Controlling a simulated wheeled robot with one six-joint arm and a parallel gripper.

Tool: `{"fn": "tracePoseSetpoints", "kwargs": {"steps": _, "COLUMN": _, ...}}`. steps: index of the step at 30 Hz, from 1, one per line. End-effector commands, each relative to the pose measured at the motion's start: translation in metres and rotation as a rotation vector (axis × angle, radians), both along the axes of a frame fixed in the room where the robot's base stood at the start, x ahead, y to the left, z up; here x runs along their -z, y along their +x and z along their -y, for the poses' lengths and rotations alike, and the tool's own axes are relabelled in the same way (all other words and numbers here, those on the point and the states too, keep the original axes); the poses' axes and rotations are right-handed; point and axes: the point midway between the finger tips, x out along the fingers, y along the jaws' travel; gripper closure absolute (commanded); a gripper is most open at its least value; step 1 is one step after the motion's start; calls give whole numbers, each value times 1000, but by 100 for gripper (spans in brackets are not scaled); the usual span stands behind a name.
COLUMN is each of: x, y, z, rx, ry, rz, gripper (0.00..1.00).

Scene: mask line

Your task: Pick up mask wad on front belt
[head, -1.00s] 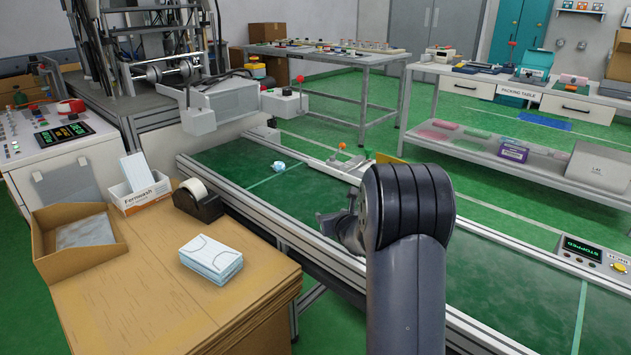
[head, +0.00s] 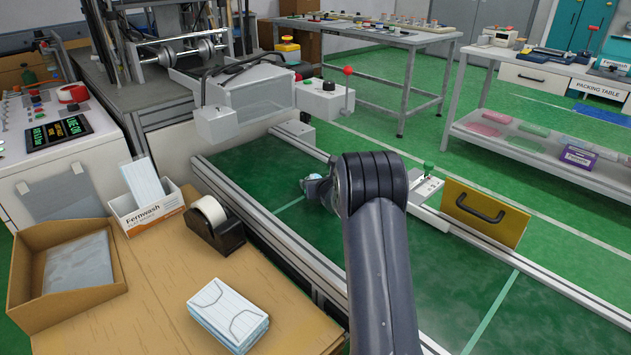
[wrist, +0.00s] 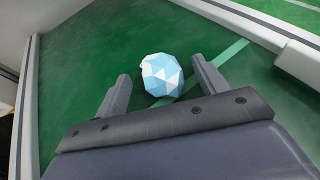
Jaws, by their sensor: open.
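The mask wad (wrist: 162,75), a crumpled light blue and white ball, lies on the green front belt (wrist: 75,65). In the wrist view it sits just past and between the two open fingers of my gripper (wrist: 162,90), nearer the right finger; I cannot tell whether it touches. In the head view only a small part of the wad (head: 311,180) shows at the left of my wrist, on the belt (head: 250,160) near a pale cross line. My arm hides most of the gripper there.
Metal rails (head: 265,235) edge the belt. A yellow panel with a handle (head: 485,212) stands at the far rail. A grey machine housing (head: 255,100) overhangs the belt's far end. A tape dispenser (head: 215,225) and mask stack (head: 228,314) sit on the cardboard-topped table at left.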

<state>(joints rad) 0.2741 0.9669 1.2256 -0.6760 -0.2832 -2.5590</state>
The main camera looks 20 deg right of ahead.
Motion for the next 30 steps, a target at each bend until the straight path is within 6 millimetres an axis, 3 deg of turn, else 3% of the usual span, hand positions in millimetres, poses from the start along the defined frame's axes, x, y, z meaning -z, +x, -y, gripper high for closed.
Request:
{"fn": "tracePoseSetpoints", "kwargs": {"steps": 6, "x": 1, "y": 0, "z": 0, "rx": 0, "ry": 0, "rz": -1, "gripper": 31}}
{"fn": "tracePoseSetpoints", "kwargs": {"steps": 24, "x": 1, "y": 0, "z": 0, "rx": 0, "ry": 0, "rz": -1, "gripper": 80}}
{"fn": "tracePoseSetpoints", "kwargs": {"steps": 30, "x": 0, "y": 0, "z": 0, "rx": 0, "ry": 0, "rz": -1, "gripper": 82}}
